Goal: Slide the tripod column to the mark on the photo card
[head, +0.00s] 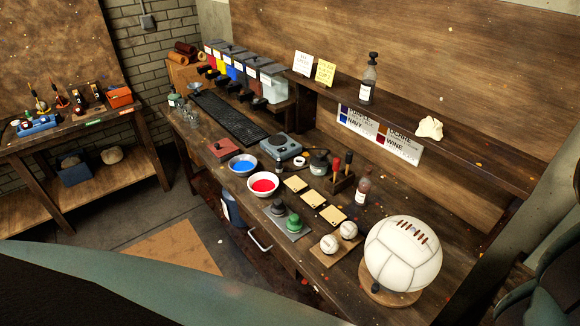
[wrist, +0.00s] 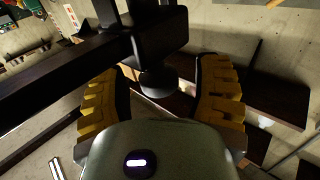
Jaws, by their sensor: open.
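In the wrist view my gripper (wrist: 164,85) is open, with a yellow ribbed pad on each side. A black upright part with a rounded knob (wrist: 158,80) shows between the fingers, with gaps on both sides. It may belong to the tripod column, but I cannot tell for sure. A long dark bar (wrist: 60,62) runs to it from the left. My gripper does not show in the head view, and I make out no tripod there. A white card (head: 303,62) and a yellow card (head: 325,72) stand on the shelf; which is the photo card, I cannot tell.
The workbench (head: 215,170) holds a blue bowl (head: 242,164), a red bowl (head: 262,184), small tan cards, and a large white ball (head: 402,253) on a round stand. Several bins (head: 240,72) stand at the back. A second table (head: 60,130) is at left, with floor between.

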